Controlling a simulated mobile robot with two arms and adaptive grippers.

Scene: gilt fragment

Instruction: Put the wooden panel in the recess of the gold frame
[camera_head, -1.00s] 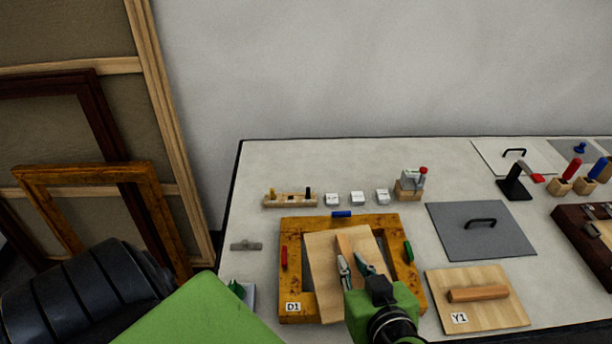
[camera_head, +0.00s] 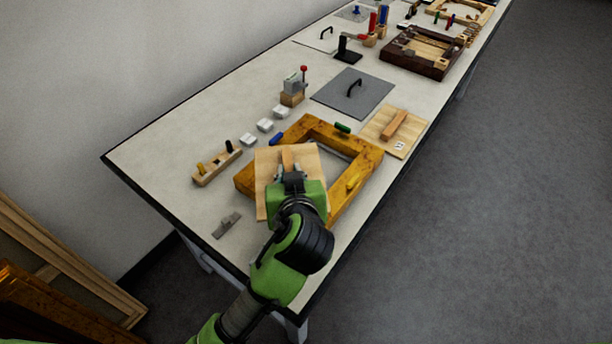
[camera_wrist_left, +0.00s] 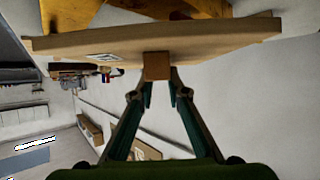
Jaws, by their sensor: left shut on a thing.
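My left gripper (camera_head: 291,176) is shut on the handle (camera_head: 287,158) of the light wooden panel (camera_head: 264,174). The panel covers the left part of the gold frame (camera_head: 362,158) in the head view and hides part of its opening. The frame lies on the table. In the left wrist view the panel (camera_wrist_left: 205,40) is seen edge-on with its handle block (camera_wrist_left: 157,66) between the fingertips (camera_wrist_left: 158,76), and part of the gold frame (camera_wrist_left: 205,8) shows beyond it. The gap between panel and frame is hard to judge. My right gripper is not in view.
A peg block (camera_head: 217,166) and a grey metal piece (camera_head: 227,225) lie to the left.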

